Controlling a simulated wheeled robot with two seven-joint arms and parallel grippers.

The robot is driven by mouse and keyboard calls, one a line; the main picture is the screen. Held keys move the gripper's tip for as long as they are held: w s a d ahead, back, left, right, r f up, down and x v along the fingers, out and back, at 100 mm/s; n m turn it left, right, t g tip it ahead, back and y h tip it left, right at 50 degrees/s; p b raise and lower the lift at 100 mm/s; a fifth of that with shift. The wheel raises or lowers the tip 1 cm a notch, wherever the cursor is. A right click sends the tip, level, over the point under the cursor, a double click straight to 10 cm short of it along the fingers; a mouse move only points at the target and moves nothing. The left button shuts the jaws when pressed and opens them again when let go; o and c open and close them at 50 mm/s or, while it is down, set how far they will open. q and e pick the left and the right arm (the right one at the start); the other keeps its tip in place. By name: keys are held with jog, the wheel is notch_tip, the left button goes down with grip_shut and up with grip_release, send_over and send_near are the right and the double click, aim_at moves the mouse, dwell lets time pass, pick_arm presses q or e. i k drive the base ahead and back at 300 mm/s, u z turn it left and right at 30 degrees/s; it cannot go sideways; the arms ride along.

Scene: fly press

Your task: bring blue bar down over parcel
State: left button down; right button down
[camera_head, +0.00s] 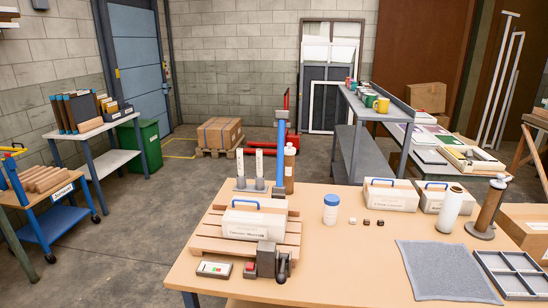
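A blue bar (281,150) stands upright at the back right of a slatted wooden base (207,243) on the table. A grey piece (281,116) caps its top. A white case-like parcel (243,224) with a printed label and a blue handle (245,202) lies on the slats, in front and to the left of the bar. The bar is raised and not across the parcel. A dark grey block (266,258) sits at the base's front edge. The bar's lower end is partly hidden. Neither of my grippers is in view.
Two more white cases (391,195) (433,199) stand at the table's back right. A blue-lidded jar (330,209), a brown bottle (290,168), a grey mat (446,271) and a divided tray (514,273) are on the table. The front middle is clear.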

aim_at(282, 115)
jog(key=k, duration=0.45)
jog(key=u, duration=1.3)
jog(key=i, duration=6.3)
jog(key=z, duration=4.7)
jog(key=i, duration=1.6)
jog(key=u, duration=0.05)
